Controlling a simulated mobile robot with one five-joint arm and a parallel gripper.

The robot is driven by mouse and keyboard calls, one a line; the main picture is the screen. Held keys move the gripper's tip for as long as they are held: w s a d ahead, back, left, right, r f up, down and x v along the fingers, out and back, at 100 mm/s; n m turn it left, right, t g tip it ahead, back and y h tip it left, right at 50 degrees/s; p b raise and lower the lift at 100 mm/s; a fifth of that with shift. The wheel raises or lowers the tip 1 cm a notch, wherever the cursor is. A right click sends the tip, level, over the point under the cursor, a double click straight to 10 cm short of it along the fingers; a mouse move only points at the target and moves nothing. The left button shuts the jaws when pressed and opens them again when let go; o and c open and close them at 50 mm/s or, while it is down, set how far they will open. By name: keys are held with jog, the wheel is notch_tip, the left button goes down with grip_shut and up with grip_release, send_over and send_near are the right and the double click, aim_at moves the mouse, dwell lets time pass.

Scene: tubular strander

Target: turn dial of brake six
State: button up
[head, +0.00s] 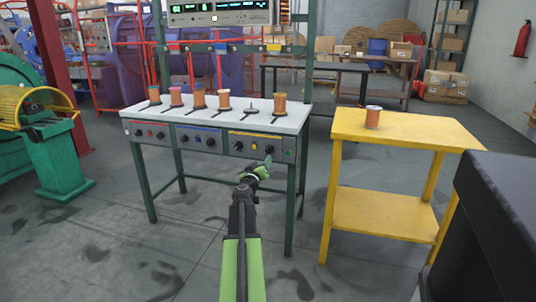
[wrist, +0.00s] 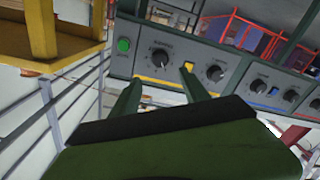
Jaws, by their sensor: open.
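A grey control panel (head: 215,141) runs along the front of the white bench, with black dials in red, blue and yellow sections. The dial beside the green button, likely brake six (wrist: 160,58), has a white pointer line and is the rightmost dial in the head view (head: 268,148). Its label is too small to read. My gripper (head: 267,161) is just in front of the panel's right end, close below that dial. In the wrist view my gripper (wrist: 160,86) has its two green fingers spread and empty, with the dial beyond and between them, apart from it.
A green button (wrist: 123,45), a yellow button (wrist: 189,66) and another dial (wrist: 215,73) flank it. Spools (head: 223,101) stand on the bench (head: 275,121). A yellow table (head: 415,131) with one spool (head: 373,117) stands right. The floor in front is clear.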

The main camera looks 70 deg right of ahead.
aim_at(268, 150)
jog(key=d, duration=0.3)
jog(key=w+d, duration=0.1)
jog(key=d, duration=0.7)
jog(key=shift+w, duration=0.15)
grip_shut()
